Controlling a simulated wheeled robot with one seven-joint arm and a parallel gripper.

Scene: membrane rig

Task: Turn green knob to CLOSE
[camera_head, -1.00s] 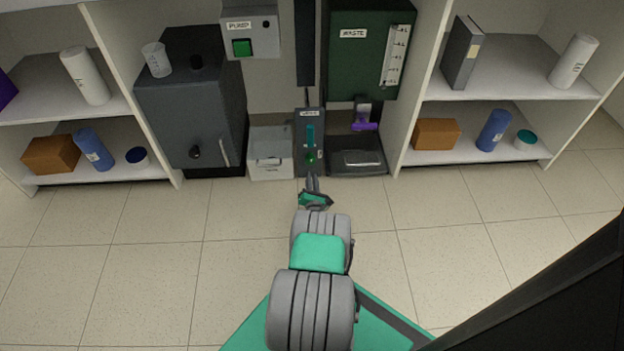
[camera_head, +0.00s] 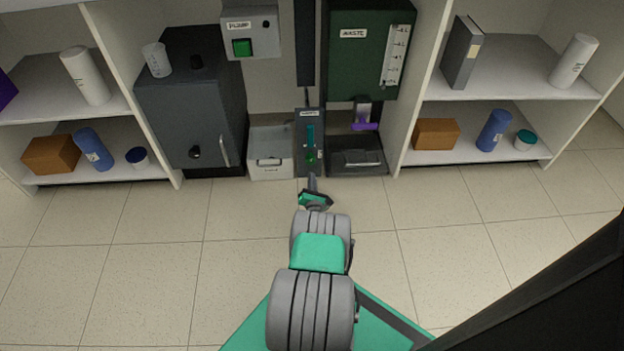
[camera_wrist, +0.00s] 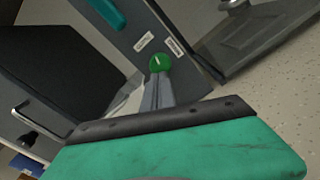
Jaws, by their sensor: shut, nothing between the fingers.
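The green knob (camera_wrist: 159,63) is round with a pale pointer line and sits low on the front of a dark grey unit (camera_wrist: 160,20). Two white labels sit just above the knob in the wrist view, too blurred to read. In the head view the knob (camera_head: 311,158) shows below a teal strip on the narrow unit. My gripper (camera_wrist: 160,82) is shut and empty, its fingertips at the knob's lower edge. I cannot tell whether they touch it. The gripper also shows in the head view (camera_head: 312,180), directly in front of the unit.
A light grey bin (camera_head: 270,166) stands left of the unit and a dark tray (camera_head: 357,160) right of it, under the green waste tank (camera_head: 368,60). A purple lever (camera_head: 365,126) hangs below the tank. A dark cabinet (camera_head: 195,110) stands further left. The tiled floor is clear.

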